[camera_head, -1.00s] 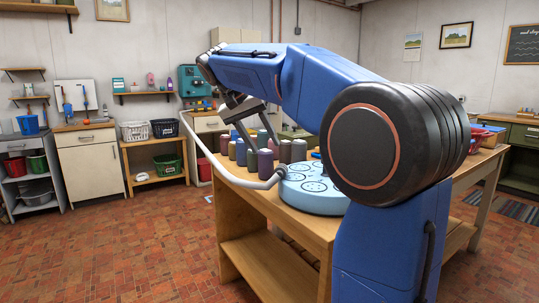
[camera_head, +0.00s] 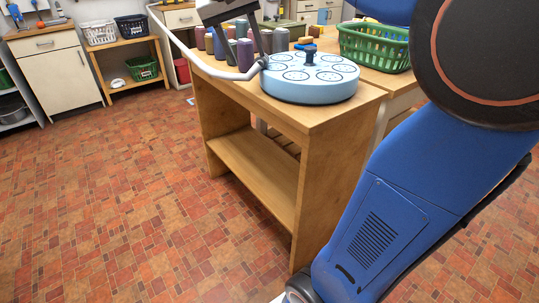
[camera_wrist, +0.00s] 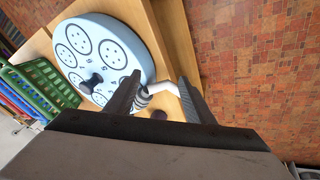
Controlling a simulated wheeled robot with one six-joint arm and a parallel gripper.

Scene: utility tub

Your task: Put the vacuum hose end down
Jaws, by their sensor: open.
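The vacuum hose (camera_head: 192,54) is a pale grey bent tube along the left edge of the wooden bench. Its end (camera_head: 262,64) is beside the left rim of a round light-blue disc-shaped unit (camera_head: 310,88). My gripper (camera_head: 249,60) is open, with its dark fingers pointing down at the hose end. In the wrist view the white hose (camera_wrist: 172,87) and its grey ribbed end (camera_wrist: 141,98) show between the spread fingers of my gripper (camera_wrist: 160,90). I cannot tell whether the fingers touch the hose or whether its end rests on the bench.
Several coloured cylinders (camera_head: 245,55) stand behind the hose on the bench (camera_head: 318,120). A green basket (camera_head: 375,48) stands right of the disc unit. The bench has a lower shelf (camera_head: 255,170). The tiled floor (camera_head: 120,200) left of it is clear.

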